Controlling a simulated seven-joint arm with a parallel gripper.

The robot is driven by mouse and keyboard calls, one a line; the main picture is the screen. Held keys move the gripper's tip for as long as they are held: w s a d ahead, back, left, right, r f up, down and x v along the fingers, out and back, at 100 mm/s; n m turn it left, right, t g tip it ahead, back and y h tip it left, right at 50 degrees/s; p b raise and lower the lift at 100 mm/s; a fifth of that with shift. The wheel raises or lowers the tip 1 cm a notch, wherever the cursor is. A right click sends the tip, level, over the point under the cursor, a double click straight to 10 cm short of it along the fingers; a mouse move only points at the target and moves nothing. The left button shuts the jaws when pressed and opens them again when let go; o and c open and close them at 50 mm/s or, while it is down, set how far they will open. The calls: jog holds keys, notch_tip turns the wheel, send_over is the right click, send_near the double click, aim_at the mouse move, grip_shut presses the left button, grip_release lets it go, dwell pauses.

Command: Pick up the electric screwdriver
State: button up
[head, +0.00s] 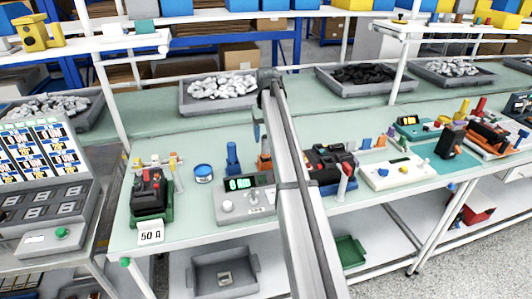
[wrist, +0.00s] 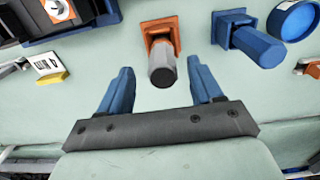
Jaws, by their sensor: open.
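Two upright tools stand in square holders at the back of the bench. One is a grey ribbed handle (wrist: 162,70) in an orange holder (wrist: 158,32); in the head view the orange holder (head: 264,162) is partly hidden by my arm. The other is a blue handle (wrist: 258,45) in a blue holder (wrist: 228,20), also visible in the head view (head: 232,158). I cannot tell for certain which is the electric screwdriver. My gripper (wrist: 160,70) is open, its blue fingers either side of the grey handle in the picture, with no visible contact.
A round blue tin (head: 203,174) stands left of the holders. A grey meter box (head: 243,198) stands in front, and a red-and-black breaker unit (head: 330,165) to the right. A breaker with a "50" card (head: 150,232) sits left. Grey bins (head: 220,92) line the back.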

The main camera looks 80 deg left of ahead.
aim_at(266, 145)
jog(key=shift+s+a+f, duration=0.1)
jog(key=shift+s+f, duration=0.05)
jog(key=shift+f, duration=2.4)
jog(key=shift+c, duration=0.2)
jog(key=c, duration=1)
